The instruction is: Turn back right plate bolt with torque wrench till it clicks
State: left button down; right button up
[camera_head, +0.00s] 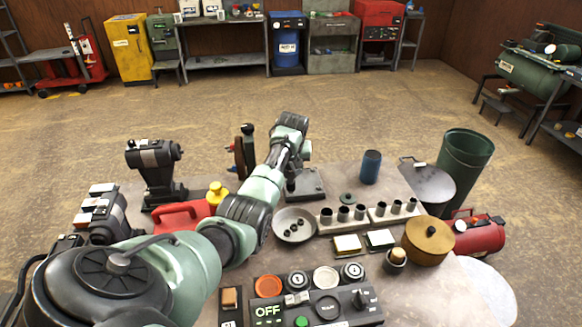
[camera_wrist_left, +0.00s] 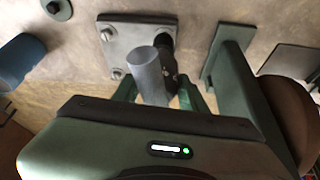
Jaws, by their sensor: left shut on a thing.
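A square grey metal plate (camera_head: 312,190) lies on the table in the middle of the head view. In the left wrist view the plate (camera_wrist_left: 135,38) shows bolt heads at its left corners, (camera_wrist_left: 107,34) and (camera_wrist_left: 117,74). My left gripper (camera_wrist_left: 157,93) is shut on the torque wrench, whose grey cylindrical end (camera_wrist_left: 148,72) points toward the wrist camera. A dark part beside it reaches down at the plate's right side in that view. I cannot tell whether it sits on a bolt. In the head view my arm hides most of the gripper and wrench. My right gripper is not in view.
A dark stand with a brown disc (camera_head: 240,157) is close left of my gripper. A blue cup (camera_head: 371,166) stands right of the plate. A round tray (camera_head: 280,231) with small dark parts and a row of sockets (camera_head: 358,212) lie in front. A control panel (camera_head: 325,306) is nearest.

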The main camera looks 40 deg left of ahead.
pick_arm(q)
jog(key=shift+w+f+b, duration=0.1)
jog(key=shift+f+b, duration=0.3)
jog(key=shift+f, duration=0.15)
dwell(0.9)
jog(key=shift+a+m+p, duration=0.1)
jog(key=shift+m+p, duration=0.35)
jog(key=shift+m, duration=0.05)
